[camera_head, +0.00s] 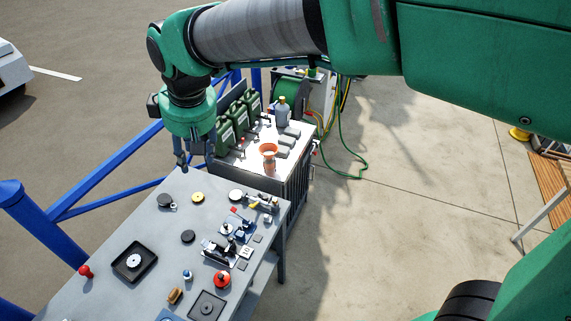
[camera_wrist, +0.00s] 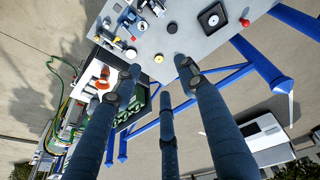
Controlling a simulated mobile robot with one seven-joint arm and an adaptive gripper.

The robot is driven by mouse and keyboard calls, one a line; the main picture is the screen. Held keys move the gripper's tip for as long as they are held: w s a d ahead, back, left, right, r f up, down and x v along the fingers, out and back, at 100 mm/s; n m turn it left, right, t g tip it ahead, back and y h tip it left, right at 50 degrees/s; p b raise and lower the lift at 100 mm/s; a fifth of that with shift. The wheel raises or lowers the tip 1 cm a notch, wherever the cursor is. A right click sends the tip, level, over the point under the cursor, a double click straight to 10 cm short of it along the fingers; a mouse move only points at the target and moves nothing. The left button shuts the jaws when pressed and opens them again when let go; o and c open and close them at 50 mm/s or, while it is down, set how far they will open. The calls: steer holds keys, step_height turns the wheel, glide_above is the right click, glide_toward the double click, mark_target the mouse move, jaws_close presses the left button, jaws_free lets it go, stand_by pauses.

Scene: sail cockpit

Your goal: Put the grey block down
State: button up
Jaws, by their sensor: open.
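My gripper (camera_head: 195,162) hangs fingers-down above the far left end of the grey table (camera_head: 110,222). Several grey blocks lie on the white cabinet top beyond the table: a far one (camera_head: 291,132), a middle one (camera_head: 286,141) and a near one (camera_head: 281,153). They lie to the right of my gripper in the head view and are apart from it. I cannot tell which is the task's block.
Green canisters (camera_head: 238,117), a grey bottle (camera_head: 282,112) and an orange funnel (camera_head: 269,150) stand on the cabinet. The table holds a black tray (camera_head: 119,266), a red knob (camera_head: 86,271), small discs and fittings. Blue rails (camera_head: 112,172) run along the left.

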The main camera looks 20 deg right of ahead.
steer(key=s+d+f+m+t+h, duration=0.1)
steer(key=s+d+m, duration=0.7)
steer(key=s+d, duration=1.2)
steer(key=shift+s+d+f+t, duration=0.3)
steer(key=shift+s+t, duration=0.3)
steer(key=shift+s, duration=0.1)
steer(key=shift+f, duration=0.15)
step_height(320, 180, down, 8)
steer(key=b, duration=0.8)
steer(key=c, duration=0.3)
steer(key=shift+w, duration=0.1)
